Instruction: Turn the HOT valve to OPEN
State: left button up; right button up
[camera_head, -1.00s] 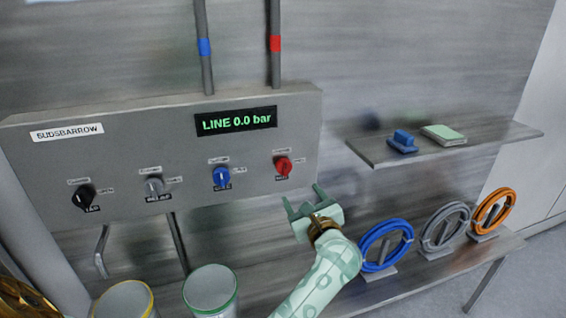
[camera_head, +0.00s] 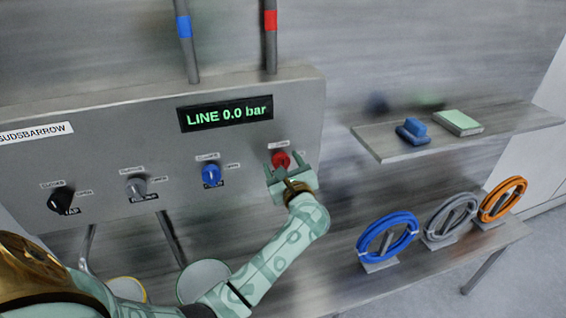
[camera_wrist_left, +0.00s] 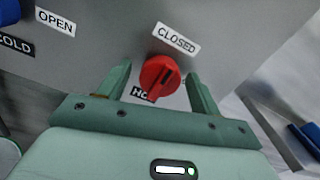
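The red HOT valve knob (camera_head: 281,159) is at the right end of the grey panel. The HOT label (camera_wrist_left: 141,93) is partly hidden below the knob. No OPEN label for this knob can be made out. My left gripper (camera_head: 283,168) is in front of the knob. Its green fingers (camera_wrist_left: 160,75) are open, one on each side, with a gap on both sides of the knob. My right gripper is not in view.
The blue COLD knob (camera_head: 211,174) is left of the red one, then a grey knob (camera_head: 136,186) and a black knob (camera_head: 61,198). The display (camera_head: 225,113) reads LINE 0.0 bar. A shelf (camera_head: 385,148) and hose coils (camera_head: 387,238) stand to the right.

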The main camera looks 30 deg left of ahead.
pick_arm(q)
jog(key=c, duration=1)
jog(key=shift+m, duration=0.4)
jog(key=m+p, duration=0.1)
jog(key=m, duration=0.1)
jog(key=shift+r+m+p, duration=0.2)
jog(key=shift+m+p, duration=0.1)
jog(key=shift+p, duration=0.05)
jog(key=m+p, duration=0.3)
jog(key=m, duration=0.2)
jog(key=shift+w, duration=0.1)
jog(key=m+p, duration=0.2)
jog(key=m, duration=0.3)
jog(key=shift+d+p, duration=0.1)
jog(key=shift+p, duration=0.3)
jog(key=shift+f+m+p, duration=0.15)
jog(key=shift+m+p, duration=1)
jog(key=shift+m, duration=1.15)
